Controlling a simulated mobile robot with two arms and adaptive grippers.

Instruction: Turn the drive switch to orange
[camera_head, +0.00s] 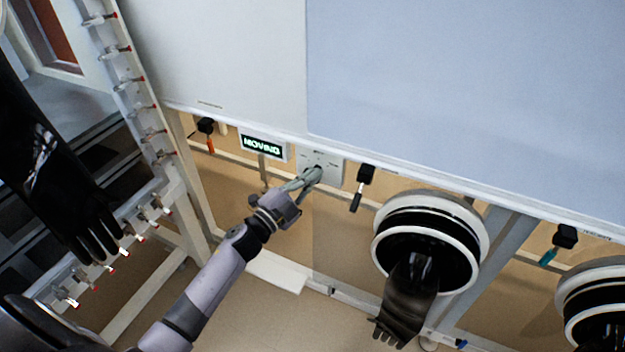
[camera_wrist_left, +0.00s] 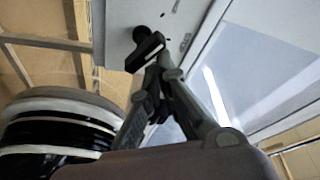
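The drive switch sits on a small pale panel (camera_head: 334,165) with tiny dark labels, under the white housing. In the left wrist view its black bar-shaped handle (camera_wrist_left: 143,53) stands on a round black stem (camera_wrist_left: 146,34). My left gripper (camera_head: 314,173) is at the panel and covers most of the switch in the head view. In the left wrist view, its fingers (camera_wrist_left: 160,66) come together at the right end of the handle and look shut, touching or very near it. The handle's far end sticks out free. Which label it points at cannot be read. My right gripper is not in view.
A lit display (camera_head: 262,146) left of the panel reads "MOVING". Black blocks hang along the edge, with an orange handle (camera_head: 210,145), a dark green handle (camera_head: 355,200) and a teal handle (camera_head: 548,257). A round glove port (camera_head: 430,205) with a hanging black glove stands to the right.

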